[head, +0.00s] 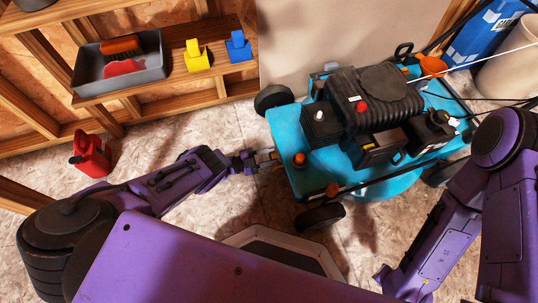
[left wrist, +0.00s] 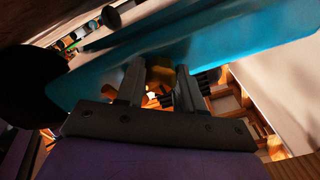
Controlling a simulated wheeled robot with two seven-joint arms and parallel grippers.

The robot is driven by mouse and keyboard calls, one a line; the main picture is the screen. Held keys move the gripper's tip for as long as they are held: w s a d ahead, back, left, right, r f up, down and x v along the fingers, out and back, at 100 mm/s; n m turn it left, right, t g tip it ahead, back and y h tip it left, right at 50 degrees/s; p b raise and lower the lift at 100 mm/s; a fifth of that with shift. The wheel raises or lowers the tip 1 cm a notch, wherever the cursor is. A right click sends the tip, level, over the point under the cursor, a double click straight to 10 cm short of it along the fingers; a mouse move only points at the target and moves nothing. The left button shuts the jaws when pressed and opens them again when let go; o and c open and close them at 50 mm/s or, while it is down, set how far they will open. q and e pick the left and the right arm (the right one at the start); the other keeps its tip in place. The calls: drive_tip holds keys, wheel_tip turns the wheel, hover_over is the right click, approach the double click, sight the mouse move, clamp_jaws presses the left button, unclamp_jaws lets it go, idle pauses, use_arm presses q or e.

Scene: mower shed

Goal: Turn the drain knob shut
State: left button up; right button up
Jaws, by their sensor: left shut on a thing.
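The blue mower (head: 287,128) stands on the floor right of centre in the head view. My left gripper (head: 256,159) reaches its left side, low at the deck edge. In the left wrist view the fingers (left wrist: 159,92) are shut on a brass-coloured piece, which looks like the drain knob (left wrist: 160,73), below the blue deck. Only a small tan bit of it shows at the fingertips in the head view, so its turn angle cannot be told.
A red can (head: 91,156) stands on the floor at the left. A mower wheel (head: 320,217) is near my arm. The floor left of the mower is mostly clear.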

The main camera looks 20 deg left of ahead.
use_arm(q)
drive_tip(key=shift+a+f+m, duration=0.1)
drive_tip(key=shift+a+m, duration=0.05)
drive_tip(key=shift+m, duration=0.15)
idle(0.4)
drive_tip(key=o, duration=1)
use_arm(e)
drive_tip(key=shift+w, duration=0.1)
use_arm(q)
drive_tip(key=shift+o, duration=0.2)
drive_tip(key=p+v, duration=0.2)
drive_tip(key=v, duration=0.8)
drive_tip(key=shift+s+a+p, duration=0.2)
drive_tip(key=shift+p, duration=0.2)
use_arm(e)
drive_tip(key=r, duration=0.1)
drive_tip(key=w+r+m+t, duration=0.1)
drive_tip(key=r, duration=0.1)
drive_tip(key=shift+d+h, duration=0.2)
drive_tip(key=shift+h, duration=0.2)
